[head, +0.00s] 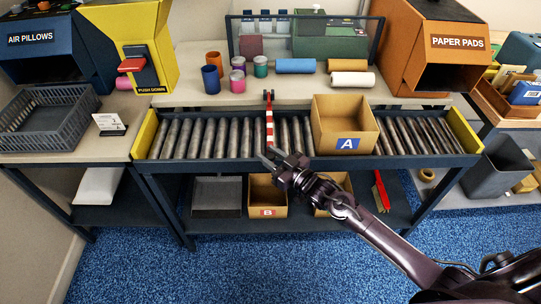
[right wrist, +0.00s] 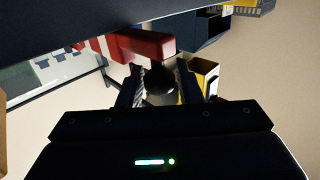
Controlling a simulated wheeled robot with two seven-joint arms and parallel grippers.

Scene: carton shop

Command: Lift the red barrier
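The barrier (head: 269,125) is a thin red-and-white striped bar. It lies level across the roller conveyor, left of carton A, with a dark pivot at its far end. My right gripper (head: 275,158) is at the bar's near end, over the conveyor's front edge. In the right wrist view the red bar (right wrist: 142,43) shows just beyond the fingers. A dark round knob (right wrist: 160,80) appears between the two spread fingers (right wrist: 160,88). The fingers look apart from it, though contact is hard to tell. My left gripper is not in view.
Carton A (head: 345,125) stands on the rollers (head: 210,138) just right of the barrier. Carton B (head: 267,196) is on the shelf below. Cans and rolls (head: 296,66) stand on the table behind. The rollers left of the barrier are clear.

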